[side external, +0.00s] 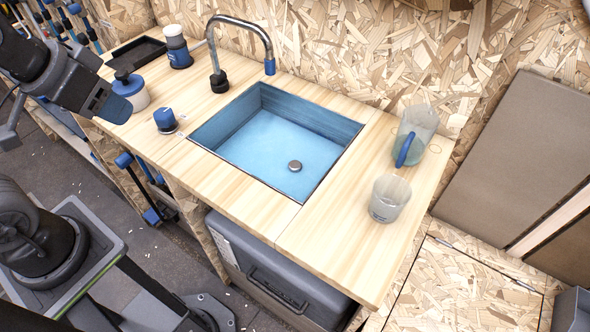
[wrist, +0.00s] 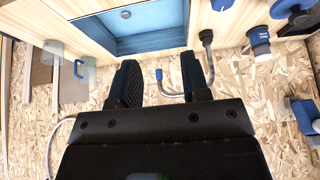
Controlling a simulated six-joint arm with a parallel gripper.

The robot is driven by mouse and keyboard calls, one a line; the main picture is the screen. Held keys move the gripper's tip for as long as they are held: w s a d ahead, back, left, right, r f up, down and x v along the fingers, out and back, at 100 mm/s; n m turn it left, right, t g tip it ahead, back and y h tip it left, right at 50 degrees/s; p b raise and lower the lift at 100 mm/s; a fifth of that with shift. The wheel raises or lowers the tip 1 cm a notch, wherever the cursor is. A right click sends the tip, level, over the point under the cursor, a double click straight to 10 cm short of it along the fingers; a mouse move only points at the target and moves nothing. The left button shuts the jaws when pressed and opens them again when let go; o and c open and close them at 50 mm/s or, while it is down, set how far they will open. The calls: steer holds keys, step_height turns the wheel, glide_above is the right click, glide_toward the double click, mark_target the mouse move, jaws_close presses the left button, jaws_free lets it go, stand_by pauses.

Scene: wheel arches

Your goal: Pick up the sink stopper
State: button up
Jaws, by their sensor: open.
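The sink stopper (side external: 295,166) is a small round metallic disc on the floor of the blue sink basin (side external: 262,140), right of its middle. In the wrist view the stopper (wrist: 126,14) shows near the top edge, inside the basin (wrist: 150,22). My gripper (side external: 114,106) is at the upper left in the side view, apart from the stopper and left of the sink. In the wrist view my gripper (wrist: 160,70) has its two dark fingers spread with nothing between them.
A curved faucet (side external: 243,24) stands behind the basin. A pitcher (side external: 418,128) and clear cup (side external: 388,200) stand right. The counter before the basin is clear.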

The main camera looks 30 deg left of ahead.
steer(key=o, duration=0.4)
stand_by(0.3)
steer(key=m+g, duration=0.6)
steer(key=m, duration=1.2)
glide_above(295, 164)
step_height(295, 164, down, 24)
steer(key=shift+s+r, duration=0.1)
steer(key=shift+s, duration=0.05)
steer(key=shift+f, duration=3.75)
